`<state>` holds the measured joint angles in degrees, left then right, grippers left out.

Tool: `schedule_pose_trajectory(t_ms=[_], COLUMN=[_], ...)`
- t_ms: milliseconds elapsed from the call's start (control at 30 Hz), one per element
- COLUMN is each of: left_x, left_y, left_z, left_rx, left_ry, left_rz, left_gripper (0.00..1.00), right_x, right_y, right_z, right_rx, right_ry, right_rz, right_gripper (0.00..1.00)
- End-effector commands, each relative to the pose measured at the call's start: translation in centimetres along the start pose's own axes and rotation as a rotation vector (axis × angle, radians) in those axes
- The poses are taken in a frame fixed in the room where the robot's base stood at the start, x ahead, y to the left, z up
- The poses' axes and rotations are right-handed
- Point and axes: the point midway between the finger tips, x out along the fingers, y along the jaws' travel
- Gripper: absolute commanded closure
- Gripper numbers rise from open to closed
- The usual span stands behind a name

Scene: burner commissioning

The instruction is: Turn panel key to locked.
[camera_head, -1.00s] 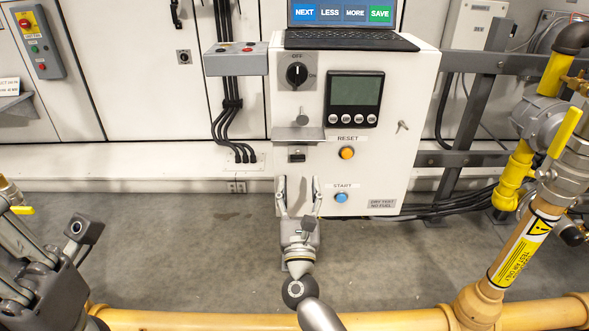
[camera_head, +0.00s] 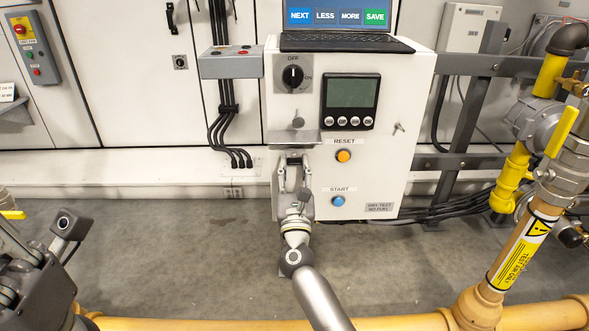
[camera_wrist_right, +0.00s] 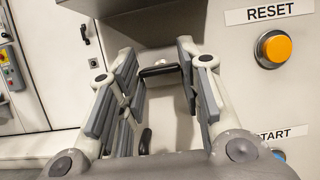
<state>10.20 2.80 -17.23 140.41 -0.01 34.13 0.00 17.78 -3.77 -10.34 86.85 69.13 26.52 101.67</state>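The white control panel (camera_head: 385,160) stands ahead. A small silver key-like lever (camera_head: 398,127) sits on its right side. A small dark fitting shows between my right fingers in the right wrist view (camera_wrist_right: 160,70); I cannot tell which piece is the panel key. My right gripper (camera_head: 294,166) is below the grey shelf, in front of the panel. In the right wrist view (camera_wrist_right: 158,85) its fingers are apart, on either side of the dark fitting, with no visible grip. My left arm shows at the lower left; its fingertips cannot be made out.
A grey shelf (camera_head: 330,136) juts out above my right gripper. The black OFF/ON knob (camera_head: 292,76) is higher up. The orange RESET button (camera_head: 344,156) and blue START button (camera_head: 338,201) are to the right. Yellow pipes (camera_head: 390,322) run across the front.

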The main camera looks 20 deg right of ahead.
Motion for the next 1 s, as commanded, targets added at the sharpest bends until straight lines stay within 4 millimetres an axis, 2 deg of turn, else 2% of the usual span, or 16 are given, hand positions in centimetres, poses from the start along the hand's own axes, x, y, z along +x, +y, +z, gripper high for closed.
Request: schedule_pose_trajectory(t_ms=[33,133,367,600,700,1000], left_x=[0.0,0.0,0.3,0.6,-0.6,-1.7], left_y=[0.0,0.0,0.0,-0.2,-0.3,-0.5], left_z=[0.0,-0.1,-0.1,-0.2,0.6,0.9], left_rx=[0.000,0.000,0.000,-0.001,-0.004,-0.016], left_ry=[0.001,0.002,0.007,0.005,-0.049,-0.126], left_rz=[0.000,0.000,0.000,-0.007,-0.015,-0.048], left_gripper=[1.00,1.00,1.00,1.00,1.00,1.00], right_x=[0.0,0.0,0.0,0.1,0.1,0.2], right_y=[0.0,0.0,-0.1,-0.2,-0.2,-0.5], right_z=[0.0,0.0,0.1,0.2,0.3,0.5], right_rx=[0.000,0.000,-0.019,-0.119,-0.190,-0.447], right_ry=[0.000,0.000,0.000,0.001,0.000,0.001], right_rz=[-0.001,-0.001,0.007,0.048,0.078,0.184], right_gripper=[0.78,0.90,0.90,0.90,0.90,0.90])
